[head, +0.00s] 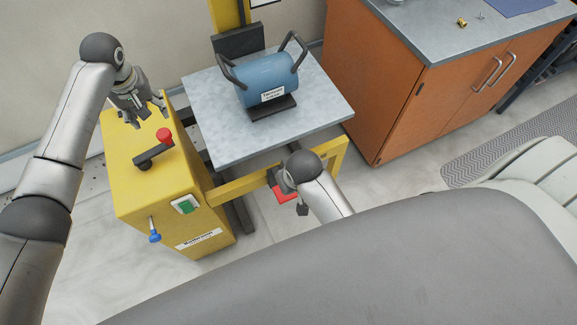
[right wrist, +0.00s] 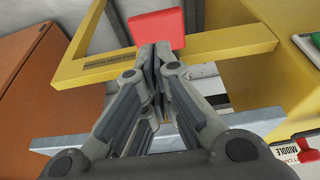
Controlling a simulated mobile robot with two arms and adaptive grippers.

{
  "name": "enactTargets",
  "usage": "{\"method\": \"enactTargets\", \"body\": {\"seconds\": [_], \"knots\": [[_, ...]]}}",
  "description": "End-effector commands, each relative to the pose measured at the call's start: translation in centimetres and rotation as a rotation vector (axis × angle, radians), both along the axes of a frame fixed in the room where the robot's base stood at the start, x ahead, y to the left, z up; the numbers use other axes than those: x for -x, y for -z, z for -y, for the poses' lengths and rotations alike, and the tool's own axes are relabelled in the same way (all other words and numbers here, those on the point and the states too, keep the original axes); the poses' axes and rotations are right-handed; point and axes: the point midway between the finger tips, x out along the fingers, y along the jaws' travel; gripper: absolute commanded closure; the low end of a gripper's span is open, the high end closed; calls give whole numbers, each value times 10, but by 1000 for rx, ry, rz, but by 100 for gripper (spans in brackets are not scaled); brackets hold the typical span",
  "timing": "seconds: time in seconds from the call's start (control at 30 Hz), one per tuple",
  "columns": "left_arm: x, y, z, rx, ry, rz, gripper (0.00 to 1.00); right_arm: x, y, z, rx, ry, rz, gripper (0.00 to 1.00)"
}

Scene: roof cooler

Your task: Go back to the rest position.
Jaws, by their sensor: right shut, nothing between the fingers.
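My left gripper (head: 147,114) is open and empty above the far end of the yellow cabinet (head: 140,185), behind the red-knobbed lever. My right gripper (right wrist: 156,50) is shut with nothing between its fingers. In the right wrist view its tips are just below a red block (right wrist: 155,28) by the yellow frame bar; I cannot tell whether they touch it. In the head view the right wrist is in front of the frame and hides most of the fingers, with part of the red block (head: 285,195) showing beside it.
A blue cylinder (head: 267,80) with two dark handles stands on the grey lift table (head: 215,135). The cabinet has a red-knobbed lever (head: 164,135), a green switch (head: 187,205) and a blue knob (head: 154,237). An orange-brown counter (head: 390,100) stands at right. Pale floor lies between.

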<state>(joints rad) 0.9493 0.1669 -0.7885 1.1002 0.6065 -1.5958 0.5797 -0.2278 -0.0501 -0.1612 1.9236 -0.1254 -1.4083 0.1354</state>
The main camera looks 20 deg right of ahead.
Motion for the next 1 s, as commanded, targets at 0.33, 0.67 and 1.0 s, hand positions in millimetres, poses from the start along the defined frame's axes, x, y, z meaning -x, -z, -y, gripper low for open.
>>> {"method": "enactTargets", "body": {"seconds": [0.33, 0.67, 1.0], "knots": [[0, -33, 0, 0, 0, 0, 43, 9, -24, 0, 1, -1, -1, 100], [0, -59, 0, 0, 0, 0, 43, 17, -43, 0, 1, -1, -1, 100], [0, -81, 0, 0, 0, 0, 43, 24, -58, 0, 1, -1, -1, 100]]}}
